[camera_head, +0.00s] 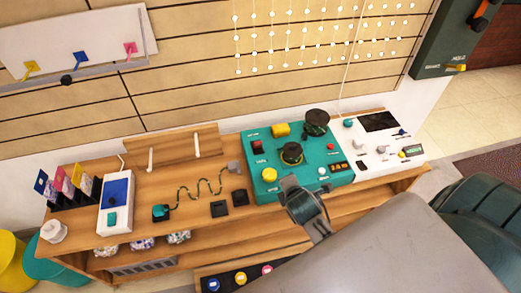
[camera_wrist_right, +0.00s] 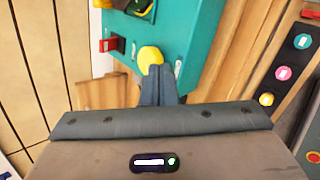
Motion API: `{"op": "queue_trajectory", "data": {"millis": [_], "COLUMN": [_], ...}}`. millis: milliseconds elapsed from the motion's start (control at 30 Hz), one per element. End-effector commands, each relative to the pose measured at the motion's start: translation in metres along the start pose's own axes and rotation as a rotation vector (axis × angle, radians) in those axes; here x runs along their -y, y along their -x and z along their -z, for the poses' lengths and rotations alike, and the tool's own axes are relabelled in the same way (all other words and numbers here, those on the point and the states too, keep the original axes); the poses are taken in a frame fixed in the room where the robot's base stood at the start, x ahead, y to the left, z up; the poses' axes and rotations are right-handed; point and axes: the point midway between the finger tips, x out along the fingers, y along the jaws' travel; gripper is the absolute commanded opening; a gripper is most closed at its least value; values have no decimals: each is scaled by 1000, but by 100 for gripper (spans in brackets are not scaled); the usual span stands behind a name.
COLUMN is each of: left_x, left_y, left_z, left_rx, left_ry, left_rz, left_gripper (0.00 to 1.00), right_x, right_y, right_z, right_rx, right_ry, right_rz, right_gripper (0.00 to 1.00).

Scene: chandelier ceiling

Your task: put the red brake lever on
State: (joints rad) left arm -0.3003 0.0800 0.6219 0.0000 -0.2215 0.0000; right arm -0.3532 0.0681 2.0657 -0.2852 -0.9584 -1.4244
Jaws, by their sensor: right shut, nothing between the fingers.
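A teal control panel (camera_head: 328,178) stands on the wooden bench. A red lever on a dark base (camera_head: 257,147) sits on its left part; it also shows in the right wrist view (camera_wrist_right: 107,45), sticking out to the left. Its label is too small to read. My right gripper (camera_head: 287,184) is at the panel's front edge, right of a yellow round button (camera_head: 269,174). In the wrist view its shut, empty fingers (camera_wrist_right: 157,72) overlap the button's lower edge; contact cannot be told. The red lever is apart from the fingers, beyond the button. My left gripper is not in view.
Dark round knobs (camera_head: 291,153) and a yellow block (camera_head: 281,130) rise from the teal panel. A white panel (camera_head: 378,139) adjoins on the right. A blue-topped white device (camera_head: 117,200) and a coiled green cable (camera_head: 203,188) are on the left of the bench.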

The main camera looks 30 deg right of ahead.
Motion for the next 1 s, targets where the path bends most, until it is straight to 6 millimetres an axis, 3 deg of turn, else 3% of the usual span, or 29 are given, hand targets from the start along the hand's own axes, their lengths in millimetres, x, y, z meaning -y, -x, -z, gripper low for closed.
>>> {"op": "queue_trajectory", "data": {"millis": [600,800,1000], "left_x": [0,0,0], "left_y": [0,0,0], "left_z": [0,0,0], "left_rx": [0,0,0], "left_ry": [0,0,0], "left_rz": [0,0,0], "left_gripper": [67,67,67], "right_x": [-60,-71,-74], "right_y": [-66,-76,-79], "right_z": [19,26,28], "right_rx": [173,228,248], "right_ry": [1008,1212,1281], "right_rz": [-245,-283,-294], "right_gripper": [0,0,0]}}
